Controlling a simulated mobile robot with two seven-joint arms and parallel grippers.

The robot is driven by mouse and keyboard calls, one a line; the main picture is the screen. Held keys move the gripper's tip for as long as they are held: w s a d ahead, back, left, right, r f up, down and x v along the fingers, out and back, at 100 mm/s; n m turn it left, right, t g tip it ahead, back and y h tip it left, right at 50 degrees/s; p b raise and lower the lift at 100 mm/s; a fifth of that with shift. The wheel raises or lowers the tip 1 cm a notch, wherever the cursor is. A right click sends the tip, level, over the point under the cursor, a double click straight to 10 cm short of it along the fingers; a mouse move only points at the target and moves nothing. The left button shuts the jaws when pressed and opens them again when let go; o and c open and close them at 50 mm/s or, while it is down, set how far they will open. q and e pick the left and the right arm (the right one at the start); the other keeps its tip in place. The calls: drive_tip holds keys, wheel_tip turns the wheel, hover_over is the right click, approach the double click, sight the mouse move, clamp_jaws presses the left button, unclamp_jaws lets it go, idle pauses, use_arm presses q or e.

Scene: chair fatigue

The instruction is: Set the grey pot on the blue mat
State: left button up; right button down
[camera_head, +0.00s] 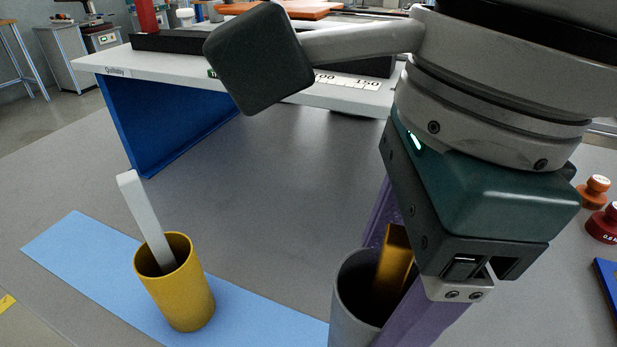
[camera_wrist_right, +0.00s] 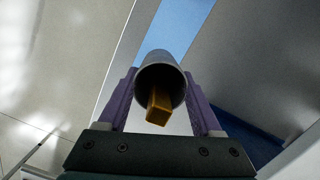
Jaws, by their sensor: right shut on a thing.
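The grey pot (camera_head: 350,290) is upright or nearly so at the bottom of the head view, with a yellow-brown bar (camera_head: 393,262) standing in it. My right gripper (camera_wrist_right: 160,78) is shut on the pot, its purple fingers on either side of the pot's wall. The blue mat (camera_head: 85,260) runs across the table from the left toward the pot. In the wrist view the mat (camera_wrist_right: 180,25) appears beyond the pot. The pot's base is hidden, so I cannot tell whether it touches anything. My left gripper is not in view.
A yellow pot (camera_head: 180,290) with a pale grey bar (camera_head: 143,215) in it stands on the mat, left of the grey pot. A raised shelf with blue sides (camera_head: 150,115) stands behind. Orange (camera_head: 594,190) and red (camera_head: 604,224) weights are at the right edge.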

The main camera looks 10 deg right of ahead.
wheel_tip(320, 180, down, 7)
drive_tip(key=shift+f, duration=0.1)
idle(0.3)
drive_tip(key=shift+f+b, duration=0.15)
drive_tip(key=shift+b, duration=0.3)
drive_tip(key=shift+c, duration=0.3)
unclamp_jaws()
drive_tip(key=shift+r, duration=0.5)
wheel_tip(320, 180, up, 11)
drive_tip(key=d, duration=0.1)
drive_tip(key=shift+s+d+r+p, duration=0.15)
drive_tip(key=shift+d+p, duration=0.25)
